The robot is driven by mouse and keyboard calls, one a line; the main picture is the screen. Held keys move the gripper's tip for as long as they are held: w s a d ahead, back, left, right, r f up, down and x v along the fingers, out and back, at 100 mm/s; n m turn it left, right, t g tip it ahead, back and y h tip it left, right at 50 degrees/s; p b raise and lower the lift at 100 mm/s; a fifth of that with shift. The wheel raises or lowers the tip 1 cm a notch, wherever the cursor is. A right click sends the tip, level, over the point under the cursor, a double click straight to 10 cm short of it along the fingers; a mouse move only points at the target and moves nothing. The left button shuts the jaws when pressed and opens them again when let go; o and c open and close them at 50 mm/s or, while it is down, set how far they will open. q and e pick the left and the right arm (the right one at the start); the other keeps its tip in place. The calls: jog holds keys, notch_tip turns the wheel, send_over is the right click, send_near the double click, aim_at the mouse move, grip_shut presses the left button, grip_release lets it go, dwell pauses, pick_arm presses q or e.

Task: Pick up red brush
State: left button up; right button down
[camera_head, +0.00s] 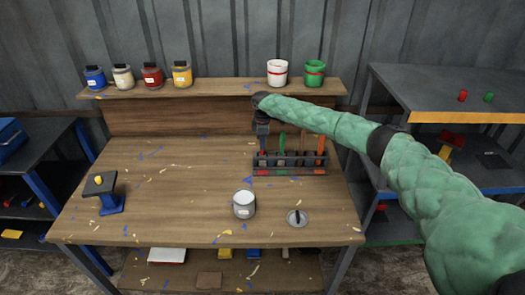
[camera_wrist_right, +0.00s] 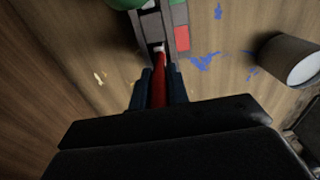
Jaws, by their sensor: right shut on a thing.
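A dark brush rack (camera_head: 290,170) stands at the right rear of the wooden workbench (camera_head: 150,190), with a green-handled and an orange-handled brush (camera_head: 321,148) upright in it. My right gripper (camera_head: 262,142) is at the rack's left end, pointing down. In the right wrist view, its two dark fingers are shut on a red handle (camera_wrist_right: 159,92), the red brush, whose far end reaches the rack's end slot. Whether the brush is still seated there I cannot tell. My left gripper is not in view.
Paint cans, including a red one (camera_head: 152,77) and a green one (camera_head: 314,73), line the rear shelf. A blue-based stand (camera_head: 107,194) is at left. The bench's middle is clear.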

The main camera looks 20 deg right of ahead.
jog(key=shift+r, duration=0.1)
jog(key=shift+r+b, duration=0.25)
jog(key=shift+b, duration=0.05)
notch_tip(320, 180, up, 8)
jog(key=b, duration=0.3)
jog(key=shift+r+b, duration=0.4)
jog(key=shift+r, duration=0.25)
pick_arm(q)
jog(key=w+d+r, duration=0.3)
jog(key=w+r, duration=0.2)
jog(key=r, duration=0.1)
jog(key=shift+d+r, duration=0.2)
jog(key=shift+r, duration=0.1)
